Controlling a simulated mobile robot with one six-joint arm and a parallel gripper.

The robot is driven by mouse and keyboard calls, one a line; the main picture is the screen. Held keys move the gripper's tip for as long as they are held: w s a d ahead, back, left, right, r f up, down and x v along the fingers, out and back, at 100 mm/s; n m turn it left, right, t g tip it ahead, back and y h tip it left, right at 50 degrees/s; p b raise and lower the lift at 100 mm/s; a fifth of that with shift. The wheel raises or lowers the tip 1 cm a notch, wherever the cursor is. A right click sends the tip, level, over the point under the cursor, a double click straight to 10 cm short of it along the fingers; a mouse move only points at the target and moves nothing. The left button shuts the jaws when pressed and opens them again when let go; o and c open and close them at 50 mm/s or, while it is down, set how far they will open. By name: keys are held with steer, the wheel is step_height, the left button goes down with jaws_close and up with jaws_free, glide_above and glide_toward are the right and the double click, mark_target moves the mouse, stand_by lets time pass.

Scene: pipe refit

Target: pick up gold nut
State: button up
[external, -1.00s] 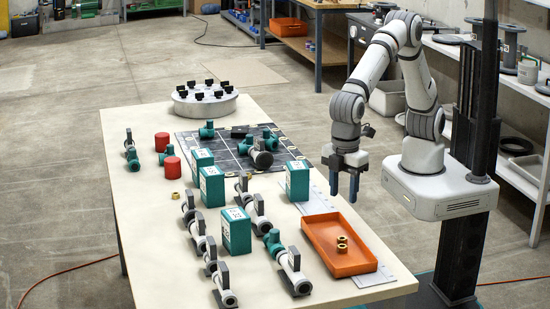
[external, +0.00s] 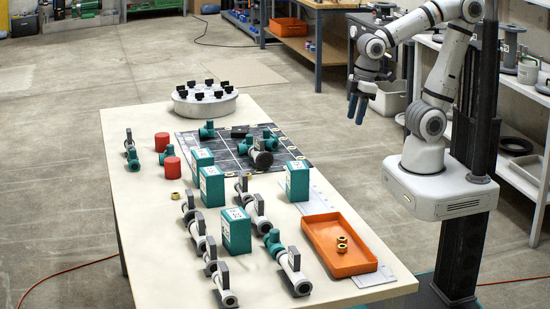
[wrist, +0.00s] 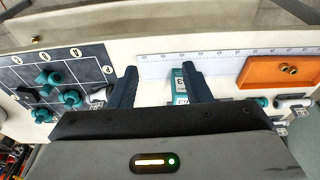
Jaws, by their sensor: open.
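A gold nut (external: 175,196) lies on the table among the valves and green boxes, left of the middle. Two more gold nuts (external: 342,244) sit close together in the orange tray (external: 318,262); they also show in the wrist view (wrist: 288,69). A small gold thing (wrist: 36,40) lies beyond the dark board in the wrist view; I cannot tell if it is a nut. My gripper (external: 357,109) is open and empty, raised beyond the table's right edge. Its fingers (wrist: 158,75) stand wide apart in the wrist view, with no nut between them.
Green boxes (external: 237,231) and grey valves (external: 294,273) crowd the front left of the table. A dark board (external: 225,155) with teal fittings, red cylinders (external: 172,168) and a round grey flange (external: 205,102) stand farther back. A ruler strip (external: 319,205) runs along the right edge.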

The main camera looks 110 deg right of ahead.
steer(key=shift+s+d+f, duration=0.15)
steer(key=shift+s+d, duration=0.05)
steer(key=shift+s, duration=0.1)
steer(key=shift+r, duration=0.2)
steer(key=shift+c, duration=1.1)
